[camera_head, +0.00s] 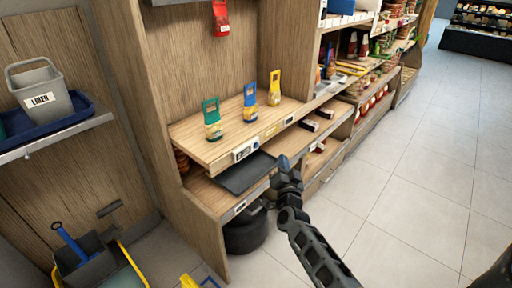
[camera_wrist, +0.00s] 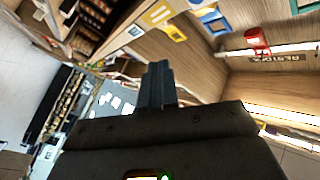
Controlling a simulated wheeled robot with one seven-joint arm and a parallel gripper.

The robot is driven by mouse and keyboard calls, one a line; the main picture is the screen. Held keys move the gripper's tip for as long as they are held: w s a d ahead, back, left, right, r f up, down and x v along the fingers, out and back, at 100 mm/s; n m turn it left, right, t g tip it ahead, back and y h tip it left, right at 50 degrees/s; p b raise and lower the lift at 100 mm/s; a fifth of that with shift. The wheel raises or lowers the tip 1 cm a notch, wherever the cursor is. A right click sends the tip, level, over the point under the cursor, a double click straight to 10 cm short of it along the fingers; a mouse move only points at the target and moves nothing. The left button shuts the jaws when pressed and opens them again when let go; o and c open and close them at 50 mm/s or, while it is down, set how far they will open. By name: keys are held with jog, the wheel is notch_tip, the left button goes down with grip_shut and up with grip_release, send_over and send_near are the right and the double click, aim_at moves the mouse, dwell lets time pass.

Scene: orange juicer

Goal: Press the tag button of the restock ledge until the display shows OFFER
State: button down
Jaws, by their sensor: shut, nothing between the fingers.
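The wooden restock ledge (camera_head: 185,139) juts from the shelf unit and carries green, blue and yellow tagged items. I cannot tell which part is the tag button. My gripper (camera_head: 283,162) is shut and empty, in front of the ledge and right of the panel, apart from it. In the wrist view its closed fingers (camera_wrist: 158,84) point toward the shelves.
A red tagged item (camera_head: 221,18) hangs above the ledge. A dark flat tray (camera_head: 244,172) lies on the lower shelf. A grey bucket (camera_head: 42,92) and cleaning tools stand at left. Stocked shelves run to the back right; the tiled floor (camera_head: 420,150) at right is clear.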

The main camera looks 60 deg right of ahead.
jog(key=w+d+b, duration=0.1)
jog(key=w+d, duration=0.1)
jog(key=w, duration=0.5)
jog(key=shift+w, duration=0.3)
jog(key=shift+w, duration=0.1)
dwell(1.7)
jog(key=shift+w, duration=0.35)
jog(key=shift+w+d, duration=0.15)
jog(key=shift+w, duration=0.25)
dwell(0.7)
jog(key=shift+s, duration=0.15)
jog(key=shift+s+a, duration=0.2)
jog(key=shift+s, duration=0.5)
jog(key=shift+s+a+p, duration=0.2)
jog(key=shift+s+p, duration=0.05)
jog(key=shift+s, duration=0.55)
jog(key=shift+s+a+p, duration=0.2)
jog(key=shift+s+p, duration=0.05)
jog(key=shift+s, duration=0.55)
jog(key=shift+s+a+p, duration=0.2)
jog(key=shift+s+p, duration=0.05)
jog(key=shift+s, duration=0.55)
